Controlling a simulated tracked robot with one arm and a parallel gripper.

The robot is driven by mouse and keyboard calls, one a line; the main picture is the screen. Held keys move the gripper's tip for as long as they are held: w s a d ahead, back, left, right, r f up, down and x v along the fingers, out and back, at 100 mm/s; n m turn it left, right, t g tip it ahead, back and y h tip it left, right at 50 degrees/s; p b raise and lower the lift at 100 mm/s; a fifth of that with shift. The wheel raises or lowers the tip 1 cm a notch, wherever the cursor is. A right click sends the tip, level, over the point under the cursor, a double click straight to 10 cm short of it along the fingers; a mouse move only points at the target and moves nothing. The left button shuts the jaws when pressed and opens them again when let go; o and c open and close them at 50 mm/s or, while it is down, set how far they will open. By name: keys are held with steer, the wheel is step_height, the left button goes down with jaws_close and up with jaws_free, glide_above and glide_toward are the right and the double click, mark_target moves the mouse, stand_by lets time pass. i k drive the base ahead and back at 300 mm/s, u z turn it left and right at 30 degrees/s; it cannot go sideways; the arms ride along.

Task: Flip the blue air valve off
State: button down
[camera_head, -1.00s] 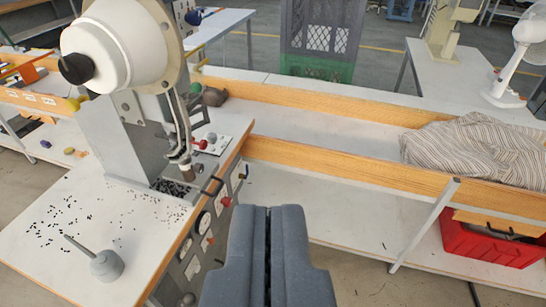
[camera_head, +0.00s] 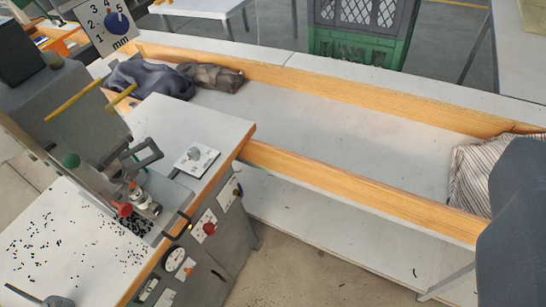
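The press (camera_head: 70,110) stands at the left. Its front panel (camera_head: 205,240) carries small round and red controls, several too small to tell.
A white bench (camera_head: 330,135) with wooden rails runs across the middle. Dark cloths (camera_head: 150,78) lie at its left end and a striped cloth (camera_head: 475,170) at its right. A green crate (camera_head: 360,48) stands behind. A white switch plate (camera_head: 197,160) sits on the press table.

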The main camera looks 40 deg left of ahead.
mark_target(240, 195)
steer(key=u, duration=0.25)
steer(key=i, duration=0.9)
steer(key=u, duration=0.5)
